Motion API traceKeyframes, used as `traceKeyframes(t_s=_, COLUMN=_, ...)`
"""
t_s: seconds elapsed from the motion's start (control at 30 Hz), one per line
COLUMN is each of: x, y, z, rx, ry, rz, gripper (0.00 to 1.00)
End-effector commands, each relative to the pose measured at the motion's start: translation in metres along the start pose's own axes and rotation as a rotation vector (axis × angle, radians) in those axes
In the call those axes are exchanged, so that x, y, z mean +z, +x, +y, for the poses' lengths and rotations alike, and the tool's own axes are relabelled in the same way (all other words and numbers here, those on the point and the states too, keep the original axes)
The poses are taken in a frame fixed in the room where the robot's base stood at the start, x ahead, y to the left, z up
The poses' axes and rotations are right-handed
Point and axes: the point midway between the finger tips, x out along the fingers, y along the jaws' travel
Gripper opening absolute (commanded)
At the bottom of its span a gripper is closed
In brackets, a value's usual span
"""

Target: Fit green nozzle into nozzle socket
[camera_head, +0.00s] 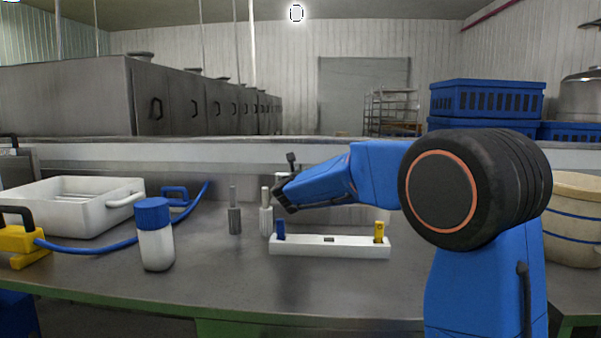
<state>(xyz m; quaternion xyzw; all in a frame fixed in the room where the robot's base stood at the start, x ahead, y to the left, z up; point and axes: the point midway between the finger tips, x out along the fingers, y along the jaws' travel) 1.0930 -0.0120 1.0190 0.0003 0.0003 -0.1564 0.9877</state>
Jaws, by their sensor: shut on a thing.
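My gripper (283,191) is at the end of my blue arm, above and behind the left part of a white nozzle rack (350,246). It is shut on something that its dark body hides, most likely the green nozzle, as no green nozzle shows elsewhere. The rack holds a blue nozzle (281,230) at its left end and a yellow nozzle (379,232) at its right end. Its middle slot is empty. I cannot tell for sure which part is the nozzle socket.
Two grey brush-like tools (235,219) stand left of the rack. A blue-capped white bottle (156,248), a blue hose (107,247) with a yellow fitting (20,242), and a white tub (70,219) are farther left. The table front is clear.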

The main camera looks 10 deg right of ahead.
Motion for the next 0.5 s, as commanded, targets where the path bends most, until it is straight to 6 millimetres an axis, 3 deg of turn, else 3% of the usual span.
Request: traceKeyframes(t_s=0.5, x=-0.0105, y=-0.0001, z=-0.0001, rx=0.000, ry=-0.001, rz=0.000, gripper=0.00)
